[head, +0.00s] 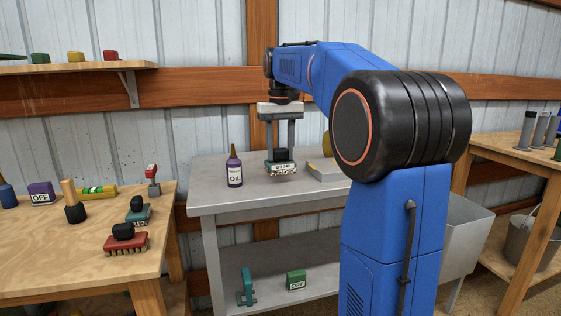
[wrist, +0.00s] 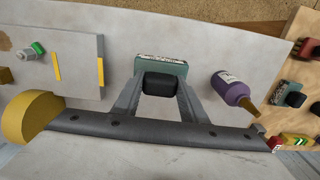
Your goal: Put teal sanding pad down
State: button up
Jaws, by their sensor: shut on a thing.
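My gripper (head: 281,150) points down over the grey table (head: 215,195), its two fingers shut on the black knob of the teal sanding pad (head: 281,168). In the wrist view the pad (wrist: 172,66) sits between the fingertips (wrist: 158,88), with its pale, speckled underside edge and part of a label showing. The pad looks level, at or just above the tabletop; I cannot tell whether it touches. A similar teal pad with a black knob (head: 138,217) lies on the wooden table at left.
A purple oil bottle (head: 234,168) stands left of the pad. A grey tray with yellow strips (wrist: 75,68) and a yellow round object (wrist: 32,116) lie on the other side. A red brush (head: 124,243) is on the wooden table (head: 60,265). Bare tabletop surrounds the pad.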

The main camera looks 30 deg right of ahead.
aim_at(280, 159)
jog(key=shift+f, duration=1.5)
jog(key=shift+f, duration=0.15)
jog(key=o, duration=0.9)
notch_tip(280, 159, up, 12)
jog(key=shift+r, duration=0.15)
jog(key=s+a+f+n+t, duration=0.1)
jog(key=s+a+f, duration=0.4)
jog(key=s+f, duration=0.5)
jog(key=s+a+f+n+t, duration=0.1)
jog(key=s+a+f, duration=0.4)
jog(key=s+f, duration=0.5)
jog(key=s+a+f+n+t, duration=0.1)
jog(key=s+a+f+t, duration=0.1)
jog(key=s+a+f, duration=0.4)
jog(key=shift+s+f+t, duration=0.15)
jog(key=shift+s+f, duration=0.55)
jog(key=shift+f, duration=0.5)
jog(key=shift+s+f+t, duration=0.1)
jog(key=shift+s+f, duration=0.6)
jog(key=shift+f, duration=0.45)
jog(key=shift+s+f+t, duration=0.15)
jog(key=shift+s+f, duration=0.55)
jog(key=shift+f, duration=0.5)
